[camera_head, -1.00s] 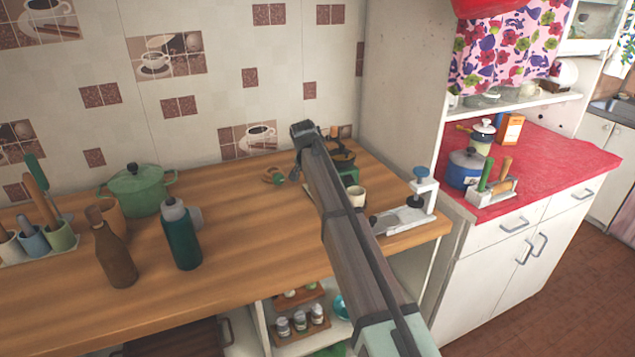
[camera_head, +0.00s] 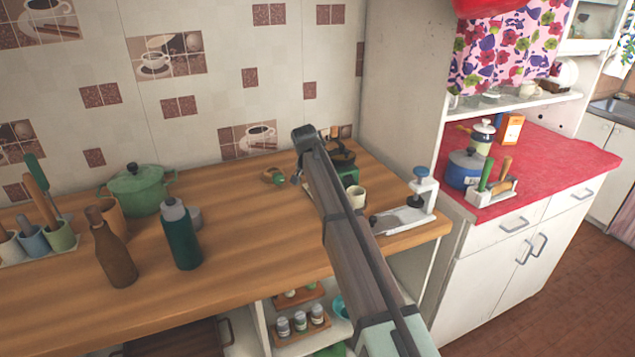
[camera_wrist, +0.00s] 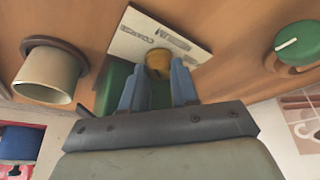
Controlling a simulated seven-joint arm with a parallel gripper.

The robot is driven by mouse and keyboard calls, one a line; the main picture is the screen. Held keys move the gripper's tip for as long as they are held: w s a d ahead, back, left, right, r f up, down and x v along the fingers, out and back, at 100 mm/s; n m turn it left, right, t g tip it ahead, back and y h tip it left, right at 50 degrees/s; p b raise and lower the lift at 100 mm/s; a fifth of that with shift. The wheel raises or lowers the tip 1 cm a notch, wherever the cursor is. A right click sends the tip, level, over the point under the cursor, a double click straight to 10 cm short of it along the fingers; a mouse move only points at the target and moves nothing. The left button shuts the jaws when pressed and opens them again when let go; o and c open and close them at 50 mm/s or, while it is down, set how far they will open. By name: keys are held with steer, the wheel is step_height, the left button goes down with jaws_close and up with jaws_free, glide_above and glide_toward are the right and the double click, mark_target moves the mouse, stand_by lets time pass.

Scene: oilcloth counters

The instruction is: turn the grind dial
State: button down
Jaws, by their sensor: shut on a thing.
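The grind dial (camera_wrist: 158,62) is a small brass-yellow knob in the wrist view, in front of a pale plate (camera_wrist: 140,36) lettered with coarse and medium. My gripper (camera_wrist: 157,75) has its two blue fingers on either side of the dial and is shut on it. The green grinder body (camera_wrist: 112,88) shows beside and between the fingers. In the head view the grinder (camera_head: 350,176) is partly hidden behind my arm, and the dial is hidden there.
A cream cup (camera_head: 356,196) stands close to the grinder; the wrist view shows it at left (camera_wrist: 48,78). A round green knob with a white mark (camera_wrist: 298,43) is at right. A white clamp-like stand (camera_head: 415,205) is at the counter's right end. The counter's middle (camera_head: 235,220) is clear.

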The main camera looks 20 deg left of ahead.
steer(key=shift+d+n+y, duration=0.1)
steer(key=shift+n+y, duration=0.2)
steer(key=shift+n, duration=0.4)
steer(key=c, duration=1.1)
jaws_free()
steer(key=shift+c, duration=0.2)
steer(key=v, duration=1.4)
steer(key=shift+w, duration=0.1)
